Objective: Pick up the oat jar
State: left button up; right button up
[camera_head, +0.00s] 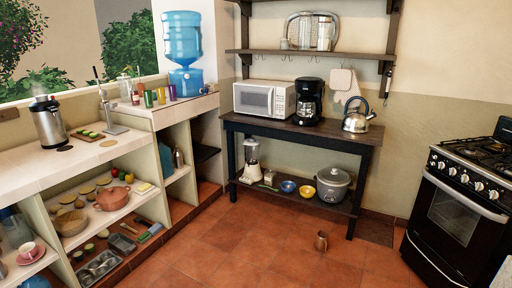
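A few jars stand on the lower board of the wall shelf (350,55) on the back wall. One is a pale, upright jar (304,36); a second jar (324,38) stands close to its right. A smaller light container (284,44) is to their left. Neither of my grippers is in view.
Below the shelf, a dark table (300,133) holds a white microwave (264,98), a black coffee maker (308,100) and a kettle (357,115). A small brown jug (321,241) stands on the floor. A stove (458,200) is at right; the middle floor is mostly clear.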

aim_at(270, 175)
jog(key=i+j, duration=0.15)
jog(key=i, duration=0.95)
jog(key=i+j+u, duration=0.1)
jog(key=i, duration=1)
